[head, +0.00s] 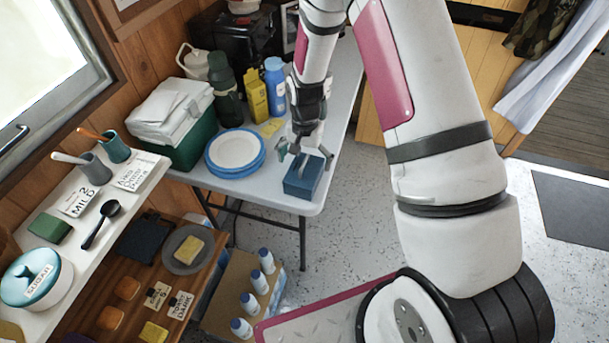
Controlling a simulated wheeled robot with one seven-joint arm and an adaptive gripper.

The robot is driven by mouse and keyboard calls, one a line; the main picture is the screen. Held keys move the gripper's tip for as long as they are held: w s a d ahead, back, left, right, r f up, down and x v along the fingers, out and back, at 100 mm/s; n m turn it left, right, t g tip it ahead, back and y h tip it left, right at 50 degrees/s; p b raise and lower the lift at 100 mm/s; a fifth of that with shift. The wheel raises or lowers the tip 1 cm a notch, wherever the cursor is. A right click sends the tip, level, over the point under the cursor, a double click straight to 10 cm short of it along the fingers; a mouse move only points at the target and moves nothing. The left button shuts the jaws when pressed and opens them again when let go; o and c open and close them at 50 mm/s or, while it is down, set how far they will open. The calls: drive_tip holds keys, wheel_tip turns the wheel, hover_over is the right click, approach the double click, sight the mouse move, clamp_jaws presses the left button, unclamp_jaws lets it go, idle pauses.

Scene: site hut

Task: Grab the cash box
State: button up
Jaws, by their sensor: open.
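A small dark blue box (303,184), which looks like the cash box, stands near the front right corner of the grey folding table (262,193). My gripper (301,150) is over that end of the table with its fingers spread and empty. It points down just above and behind the box. One finger is to the left of the box's top and the other is close to its top. I cannot tell whether either finger touches the box.
Blue-rimmed plates (236,150) are stacked just left of the box. A yellow carton (256,96), a blue bottle (274,86) and a dark green flask (224,88) stand behind. A green cool box (180,140) is at the left.

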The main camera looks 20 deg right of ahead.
sight(304, 172)
drive_tip(key=f, duration=0.5)
drive_tip(key=shift+w+p, duration=0.2)
drive_tip(key=shift+p, duration=0.1)
drive_tip(key=shift+r, duration=0.1)
drive_tip(key=c, duration=1.8)
